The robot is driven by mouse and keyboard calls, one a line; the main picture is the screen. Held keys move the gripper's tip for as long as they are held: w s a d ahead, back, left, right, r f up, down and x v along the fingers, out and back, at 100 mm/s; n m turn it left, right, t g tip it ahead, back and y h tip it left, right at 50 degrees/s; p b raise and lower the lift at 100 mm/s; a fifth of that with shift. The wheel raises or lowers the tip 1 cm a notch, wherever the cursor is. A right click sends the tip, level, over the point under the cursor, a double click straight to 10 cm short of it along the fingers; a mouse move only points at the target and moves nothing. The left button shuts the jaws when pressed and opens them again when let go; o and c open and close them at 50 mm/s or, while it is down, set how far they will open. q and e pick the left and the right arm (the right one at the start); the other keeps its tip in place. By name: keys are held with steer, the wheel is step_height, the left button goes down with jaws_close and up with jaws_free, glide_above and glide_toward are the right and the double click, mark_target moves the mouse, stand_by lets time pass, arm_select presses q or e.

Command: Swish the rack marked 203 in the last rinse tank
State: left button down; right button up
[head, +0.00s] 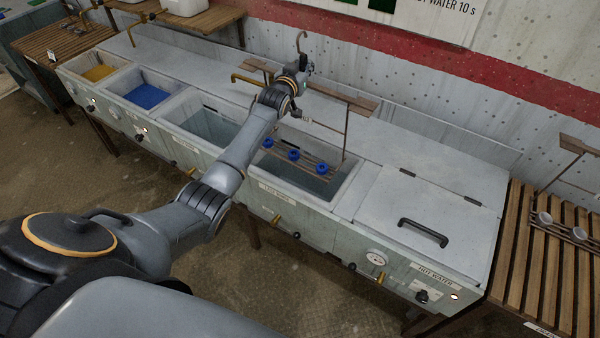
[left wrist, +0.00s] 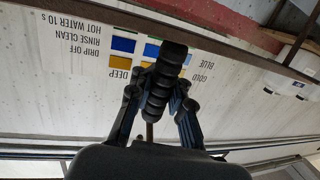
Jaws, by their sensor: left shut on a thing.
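The rack has a wooden top bar (head: 345,98), thin metal rods and a lower shelf with three blue pieces (head: 293,155). It hangs in the opening of the last rinse tank (head: 348,190). I cannot tell whether the pieces touch the water, and no number on the rack is readable. My left gripper (head: 303,66) is above the tank at the rack's top. In the left wrist view its fingers are closed around a black ribbed grip (left wrist: 163,85). My right gripper is not in view.
The closed hot water lid (head: 430,210) with its black handle is right of the tank. Another tank (head: 207,125), blue bath (head: 147,96) and yellow bath (head: 98,73) are left. A slatted table (head: 535,270) at the right holds another rack with pale pieces (head: 579,234).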

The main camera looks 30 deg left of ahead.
arm_select(q)
steer(key=shift+r, duration=0.25)
step_height(320, 180, down, 18)
steer(key=b, duration=1.5)
steer(key=shift+w+f, duration=0.1)
steer(key=shift+f, duration=0.15)
steer(key=shift+s+p, duration=0.85)
